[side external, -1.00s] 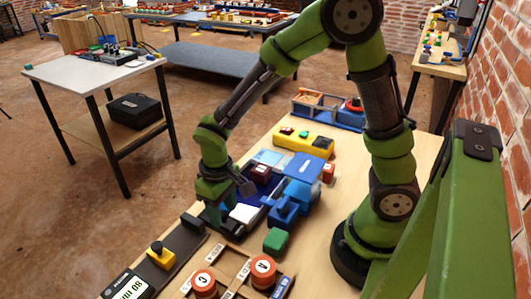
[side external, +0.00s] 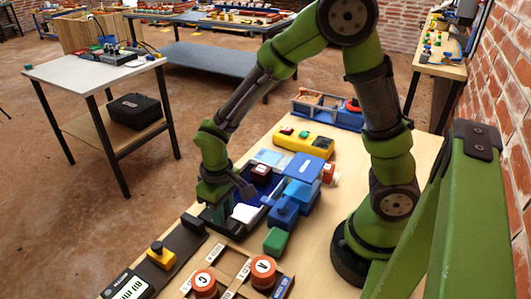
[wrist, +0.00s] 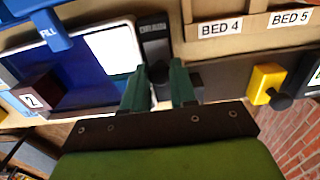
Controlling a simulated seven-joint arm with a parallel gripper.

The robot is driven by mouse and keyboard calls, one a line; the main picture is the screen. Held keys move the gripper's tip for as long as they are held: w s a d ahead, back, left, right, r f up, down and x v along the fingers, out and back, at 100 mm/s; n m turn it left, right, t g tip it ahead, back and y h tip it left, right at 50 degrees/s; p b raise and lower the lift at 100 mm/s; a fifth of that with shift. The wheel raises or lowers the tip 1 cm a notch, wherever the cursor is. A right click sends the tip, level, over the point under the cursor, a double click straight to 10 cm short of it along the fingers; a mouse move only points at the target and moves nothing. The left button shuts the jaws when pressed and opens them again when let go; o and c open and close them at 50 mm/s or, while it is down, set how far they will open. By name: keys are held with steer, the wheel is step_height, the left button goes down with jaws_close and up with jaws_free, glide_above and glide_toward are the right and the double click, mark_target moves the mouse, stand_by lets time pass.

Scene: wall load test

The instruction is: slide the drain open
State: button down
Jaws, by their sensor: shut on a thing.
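A blue basin (wrist: 85,75) with a pale rim fills the left of the wrist view; in the side view it is partly hidden behind my arm. A dark strip (wrist: 155,28) with a small unreadable label runs along its right edge; it looks like the drain slide. My gripper (wrist: 160,78) has its two green fingers on either side of a dark upright piece (wrist: 160,75) at this strip and is shut on it. In the side view my gripper (side external: 217,212) points down at the basin's near left end, where the fingertips are hard to make out.
A blue FILL lever (wrist: 52,30) and a maroon lettered cube (wrist: 33,92) are at the basin. A tray with BED labels (wrist: 220,27) and a yellow block with a black knob (wrist: 267,83) lie to the right. A green block (side external: 275,241) stands near the basin.

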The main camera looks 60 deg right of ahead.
steer(key=shift+w, duration=2.05)
steer(key=c, duration=1)
jaws_free()
steer(key=shift+o, duration=0.2)
step_height(320, 180, up, 7)
